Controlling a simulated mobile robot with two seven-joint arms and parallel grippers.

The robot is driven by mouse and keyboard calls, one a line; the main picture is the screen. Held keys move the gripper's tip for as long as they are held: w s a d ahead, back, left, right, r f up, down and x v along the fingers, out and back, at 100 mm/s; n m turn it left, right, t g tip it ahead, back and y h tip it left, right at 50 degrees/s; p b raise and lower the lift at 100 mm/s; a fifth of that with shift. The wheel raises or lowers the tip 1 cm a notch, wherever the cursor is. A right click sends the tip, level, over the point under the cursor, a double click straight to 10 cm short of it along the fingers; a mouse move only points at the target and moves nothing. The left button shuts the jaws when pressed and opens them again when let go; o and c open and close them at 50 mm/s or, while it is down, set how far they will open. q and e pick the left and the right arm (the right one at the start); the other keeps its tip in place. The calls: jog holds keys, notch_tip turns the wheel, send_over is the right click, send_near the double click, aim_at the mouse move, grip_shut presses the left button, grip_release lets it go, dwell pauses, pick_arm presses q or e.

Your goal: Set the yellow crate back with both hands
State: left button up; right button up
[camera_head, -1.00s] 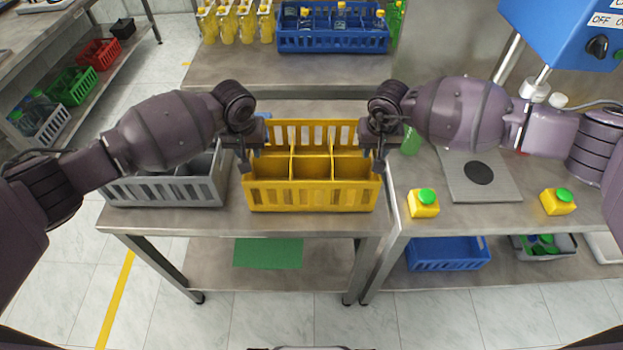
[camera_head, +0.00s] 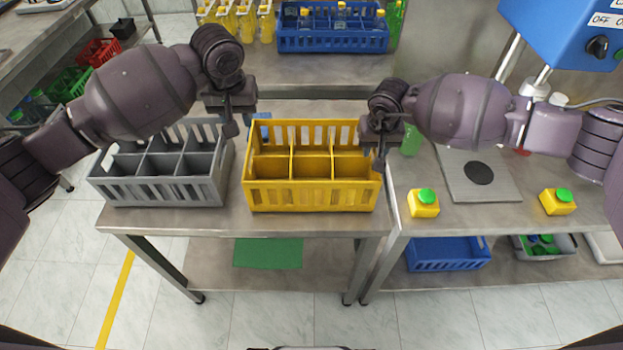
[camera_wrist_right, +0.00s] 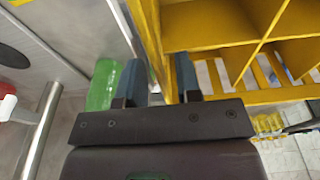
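The yellow crate (camera_head: 312,197), with several compartments that look empty, stands upright on the table beside the grey crate. My left gripper (camera_head: 231,128) is raised above the gap between the two crates, clear of the yellow crate; it holds nothing and looks open, though its fingers are seen nearly edge-on. My right gripper (camera_head: 380,160) is at the yellow crate's right wall. In the right wrist view the right gripper's fingers (camera_wrist_right: 160,80) stand apart, one on each side of the yellow crate's wall (camera_wrist_right: 150,25), with a gap showing.
The grey crate (camera_head: 165,193) stands close on the left. A green object (camera_head: 411,141) is just right of my right gripper. Two yellow button boxes (camera_head: 423,205) (camera_head: 557,203) sit on the right table. A blue crate (camera_head: 333,42) with bottles stands on the rear table.

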notch_tip(320, 180, up, 11)
jog(key=s, duration=0.1)
jog(key=shift+s+r, duration=0.2)
jog(key=shift+s, duration=0.2)
dwell(0.4)
